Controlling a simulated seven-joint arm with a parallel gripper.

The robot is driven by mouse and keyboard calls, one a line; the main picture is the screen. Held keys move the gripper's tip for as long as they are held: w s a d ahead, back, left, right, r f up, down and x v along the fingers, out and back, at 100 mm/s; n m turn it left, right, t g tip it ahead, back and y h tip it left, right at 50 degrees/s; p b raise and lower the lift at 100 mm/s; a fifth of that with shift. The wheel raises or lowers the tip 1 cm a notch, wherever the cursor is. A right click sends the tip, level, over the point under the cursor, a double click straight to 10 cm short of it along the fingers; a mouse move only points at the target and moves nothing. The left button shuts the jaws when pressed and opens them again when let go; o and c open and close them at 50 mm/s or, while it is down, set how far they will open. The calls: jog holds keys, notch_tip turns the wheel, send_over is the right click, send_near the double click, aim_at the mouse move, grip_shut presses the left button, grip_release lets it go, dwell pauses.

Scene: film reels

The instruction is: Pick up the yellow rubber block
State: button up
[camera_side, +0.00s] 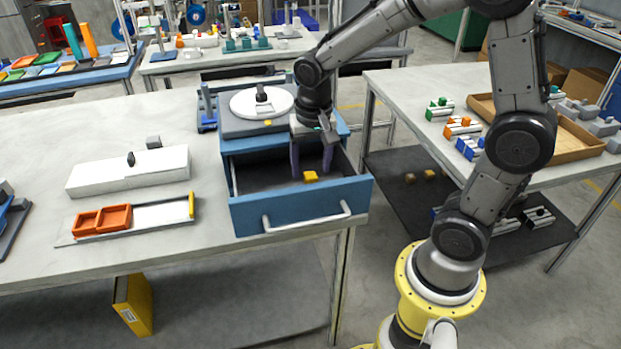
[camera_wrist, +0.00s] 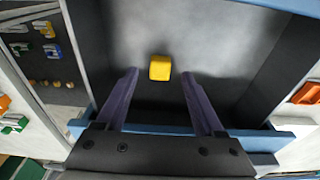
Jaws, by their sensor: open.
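A small yellow rubber block (camera_side: 310,176) lies on the dark floor of the open blue drawer (camera_side: 290,208). In the wrist view the yellow block (camera_wrist: 160,68) sits just beyond my fingertips and roughly midway between them. I cannot tell exactly how high the fingertips are above the drawer floor.
The drawer walls surround my fingers, and its front has a white handle (camera_side: 308,217). Above the drawer sits a grey unit with a white round plate (camera_side: 262,103).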

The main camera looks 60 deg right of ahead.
notch_tip(320, 180, down, 2)
jog(key=shift+w+d, duration=0.1)
grip_shut()
dwell(0.4)
